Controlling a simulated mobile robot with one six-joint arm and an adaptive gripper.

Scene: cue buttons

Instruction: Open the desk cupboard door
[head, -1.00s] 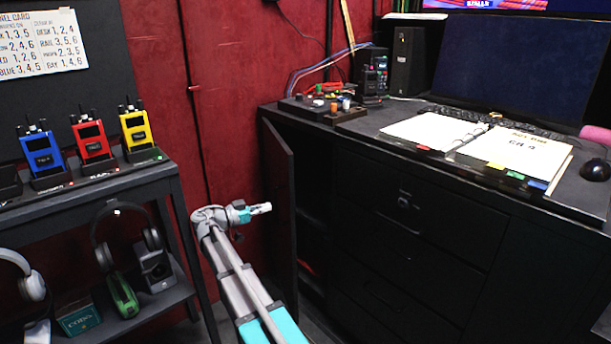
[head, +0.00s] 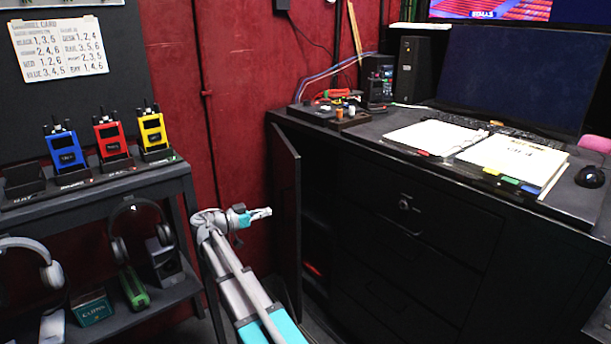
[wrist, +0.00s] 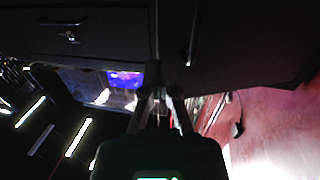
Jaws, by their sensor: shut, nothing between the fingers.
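The black desk cupboard door (head: 287,215) stands swung open at the left end of the black desk (head: 420,200). Its dark interior shows to the right of the door, with a small red item (head: 312,269) low inside. My gripper (head: 268,212) is shut and empty, a little left of the door's outer side in the head view; I cannot tell the exact gap. In the wrist view my gripper (wrist: 162,98) points ahead below a dark panel with a small bright handle (wrist: 190,50), and a drawer with a lock (wrist: 70,36) is at upper left.
A black shelf rack (head: 95,190) with blue, red and yellow radios and headphones stands at the left. The red wall (head: 240,90) is behind my arm. Binders, a keyboard, a mouse and a monitor (head: 510,75) are on the desktop.

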